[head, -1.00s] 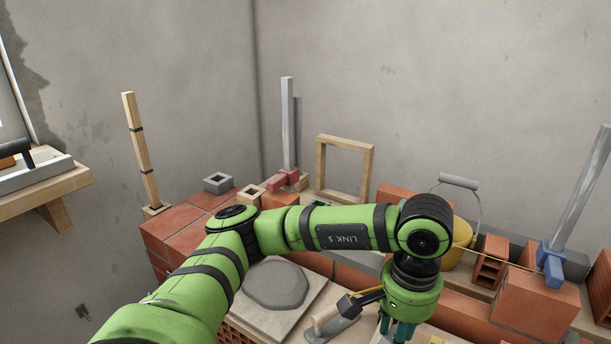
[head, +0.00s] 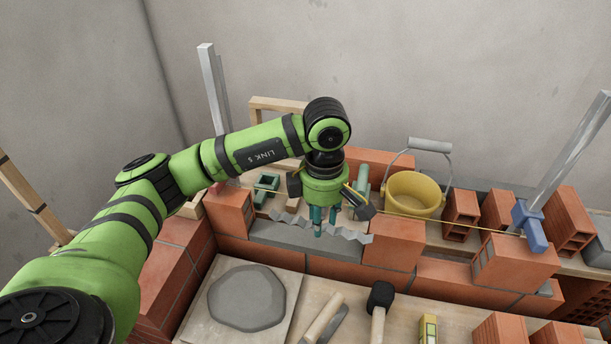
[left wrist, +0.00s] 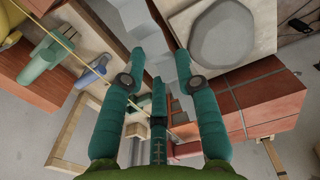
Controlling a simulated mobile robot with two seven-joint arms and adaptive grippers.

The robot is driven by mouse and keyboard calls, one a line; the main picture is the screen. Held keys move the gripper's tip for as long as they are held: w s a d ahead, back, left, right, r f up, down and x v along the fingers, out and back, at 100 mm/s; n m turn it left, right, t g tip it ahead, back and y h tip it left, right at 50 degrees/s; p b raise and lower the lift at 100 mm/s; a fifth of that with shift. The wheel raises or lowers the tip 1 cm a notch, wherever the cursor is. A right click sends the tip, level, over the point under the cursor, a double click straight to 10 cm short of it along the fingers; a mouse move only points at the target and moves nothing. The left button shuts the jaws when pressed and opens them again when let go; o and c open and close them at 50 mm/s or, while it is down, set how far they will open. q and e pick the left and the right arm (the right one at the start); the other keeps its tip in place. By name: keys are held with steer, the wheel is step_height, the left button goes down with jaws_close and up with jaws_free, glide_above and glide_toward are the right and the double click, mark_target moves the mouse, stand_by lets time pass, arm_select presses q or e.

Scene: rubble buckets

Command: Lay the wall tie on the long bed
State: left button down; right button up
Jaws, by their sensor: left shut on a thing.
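The wall tie (head: 351,236) is a wavy grey metal strip. My left gripper (head: 318,230) is shut on it near its middle, and its ends stick out on both sides of the teal fingers. In the left wrist view the tie (left wrist: 160,42) runs up from between the fingers (left wrist: 163,85). The long bed (head: 285,241) is a grey mortar strip on the brick wall, between a brick at the left and one at the right. The tie is over the bed's back part; I cannot tell whether it touches. My right gripper is not in view.
A taut yellow line (head: 455,229) crosses above the wall to a blue clamp (head: 530,224). A yellow bucket (head: 414,196) stands behind at the right. In front are a mortar board (head: 285,278) with a grey heap, a trowel (head: 325,320) and a mallet (head: 379,300).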

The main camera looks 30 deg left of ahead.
arm_select(q)
steer(key=w+a+m+p, duration=0.1)
steer(key=m+p, duration=0.3)
steer(key=m, duration=0.7)
steer(key=w+a+r+m+p, duration=0.1)
steer(key=w+a+m+p, duration=0.1)
steer(key=m, duration=1)
steer(key=w+a+m+p, duration=0.1)
steer(key=a+m+p, duration=0.2)
steer(key=m, duration=0.9)
steer(key=p, duration=0.3)
steer(key=shift+w+r, duration=0.15)
steer(key=shift+r, duration=0.05)
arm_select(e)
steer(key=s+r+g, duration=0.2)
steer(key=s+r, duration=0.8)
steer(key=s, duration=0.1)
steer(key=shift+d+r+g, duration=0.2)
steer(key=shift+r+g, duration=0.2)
arm_select(q)
step_height(320, 180, down, 12)
steer(key=b, duration=0.7)
steer(key=shift+r, duration=0.25)
steer(key=shift+f+b, duration=0.7)
steer(key=shift+f, duration=0.05)
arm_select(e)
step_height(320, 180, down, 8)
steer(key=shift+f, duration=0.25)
arm_select(q)
steer(key=shift+f, duration=0.35)
